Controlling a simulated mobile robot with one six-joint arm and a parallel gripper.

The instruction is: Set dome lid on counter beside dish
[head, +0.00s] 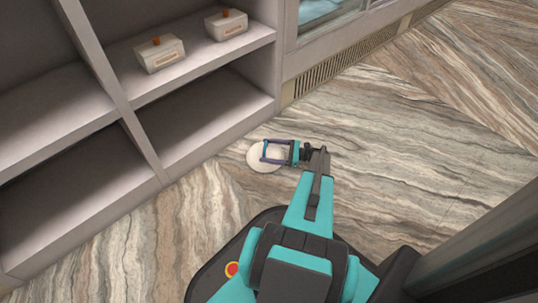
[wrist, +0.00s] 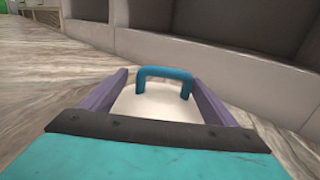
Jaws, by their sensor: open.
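The dome lid (head: 254,160) is pale and round, at the middle of the head view, against the marbled floor. In the wrist view the lid (wrist: 152,104) has a blue arched handle (wrist: 165,72) on top. My gripper (head: 265,152) is open, its two purple fingers on either side of the handle. In the wrist view the gripper (wrist: 160,80) shows gaps between the fingers and the handle. I cannot tell whether the lid touches the floor. I see no dish, and no counter top is clear.
Grey shelving (head: 145,134) stands at the left, close to the lid. Two white boxes with orange knobs, one nearer (head: 160,58) and one farther (head: 226,28), sit on a shelf. A floor-level vent grille (head: 345,62) runs behind. The marbled floor (head: 420,120) at right is open.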

